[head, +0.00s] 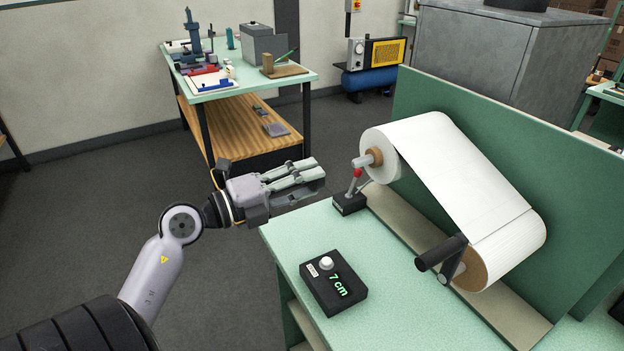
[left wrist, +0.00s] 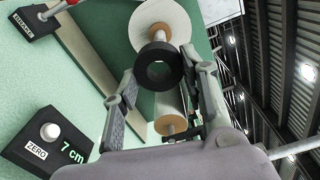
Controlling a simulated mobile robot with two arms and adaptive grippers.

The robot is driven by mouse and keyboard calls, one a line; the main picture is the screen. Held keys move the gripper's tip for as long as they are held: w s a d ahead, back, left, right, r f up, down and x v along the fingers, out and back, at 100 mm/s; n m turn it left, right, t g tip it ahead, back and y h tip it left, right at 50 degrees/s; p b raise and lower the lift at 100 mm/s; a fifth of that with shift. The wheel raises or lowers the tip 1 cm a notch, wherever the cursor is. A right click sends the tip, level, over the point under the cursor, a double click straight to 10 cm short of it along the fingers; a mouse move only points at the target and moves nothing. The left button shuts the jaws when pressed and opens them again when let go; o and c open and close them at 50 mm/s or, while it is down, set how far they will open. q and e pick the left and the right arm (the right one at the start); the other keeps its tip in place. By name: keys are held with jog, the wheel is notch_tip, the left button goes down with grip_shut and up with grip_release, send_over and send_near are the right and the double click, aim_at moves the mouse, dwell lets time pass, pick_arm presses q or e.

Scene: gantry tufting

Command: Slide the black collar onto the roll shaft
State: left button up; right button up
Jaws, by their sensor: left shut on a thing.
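In the left wrist view the black collar (left wrist: 158,53) is a thick ring held between the two fingers of my left gripper (left wrist: 160,66), its hole facing the camera. In the head view my left gripper (head: 316,173) is left of the roll shaft (head: 364,161), a short grey stub from the core of the upper white roll (head: 379,139). A gap shows between fingertips and shaft end. I cannot make out the collar in the head view. In the wrist view the collar lies in front of the upper roll's core and overlaps it, hiding most of the shaft. My right gripper is not in view.
A brake lever with a red knob (head: 357,173) stands just below the shaft. A black counter box (head: 333,283) reading 7 cm sits on the green bench (head: 310,232). A crank handle (head: 441,252) juts from the lower roll. A green panel (head: 570,200) stands behind.

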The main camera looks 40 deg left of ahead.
pick_arm(q)
jog(key=shift+w+d+r, duration=0.1)
jog(key=shift+w+d, duration=0.2)
jog(key=shift+w, duration=0.35)
jog(key=shift+w+d, duration=0.15)
jog(key=shift+w, duration=0.2)
jog(key=shift+w+d, duration=0.15)
jog(key=shift+w, duration=0.15)
jog(key=x, duration=0.3)
jog(key=shift+p, duration=0.35)
jog(key=shift+w+d, duration=0.2)
jog(key=shift+w, duration=0.3)
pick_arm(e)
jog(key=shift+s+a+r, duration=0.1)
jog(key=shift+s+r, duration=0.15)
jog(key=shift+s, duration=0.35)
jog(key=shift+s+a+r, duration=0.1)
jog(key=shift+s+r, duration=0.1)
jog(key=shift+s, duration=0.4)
pick_arm(q)
jog(key=shift+p, duration=0.3)
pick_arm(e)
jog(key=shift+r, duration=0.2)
